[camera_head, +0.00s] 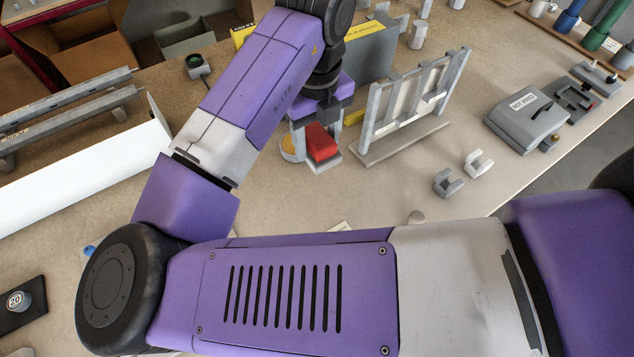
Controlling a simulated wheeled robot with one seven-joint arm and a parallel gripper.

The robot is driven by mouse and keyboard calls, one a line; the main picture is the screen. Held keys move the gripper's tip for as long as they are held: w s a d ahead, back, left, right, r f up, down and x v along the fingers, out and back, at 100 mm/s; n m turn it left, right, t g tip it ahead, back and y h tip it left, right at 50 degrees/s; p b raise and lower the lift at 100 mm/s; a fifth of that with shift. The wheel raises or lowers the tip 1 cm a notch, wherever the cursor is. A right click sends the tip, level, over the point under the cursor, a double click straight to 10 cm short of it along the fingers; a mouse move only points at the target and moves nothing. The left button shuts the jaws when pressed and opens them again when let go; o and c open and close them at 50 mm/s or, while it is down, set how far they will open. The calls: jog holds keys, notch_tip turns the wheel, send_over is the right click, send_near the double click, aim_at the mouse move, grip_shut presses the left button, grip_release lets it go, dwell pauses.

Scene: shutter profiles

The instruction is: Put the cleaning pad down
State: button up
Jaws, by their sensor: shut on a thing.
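The cleaning pad (321,143) appears to be the red block with a pale grey underside near the middle of the bench. My gripper (318,128) points down over it and is shut on it. The pad is close to the bench top; I cannot tell whether it touches. My wrist and fingers hide its upper part.
A grey upright frame (372,118) on a flat base stands just right of the pad. A yellow round thing (289,149) is partly hidden at its left. Two small grey clips (447,183) and a grey lidded box (527,118) lie right. A long white profile (85,178) lies left.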

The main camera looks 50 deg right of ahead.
aim_at(317, 192)
notch_tip(317, 192, down, 15)
jog(key=shift+f+p, duration=0.15)
jog(key=shift+p, duration=0.55)
jog(key=shift+f, duration=0.2)
jog(key=o, duration=1.2)
jog(key=shift+r, duration=0.15)
notch_tip(317, 192, up, 12)
jog(key=shift+r+b, duration=0.1)
jog(key=shift+b, duration=0.5)
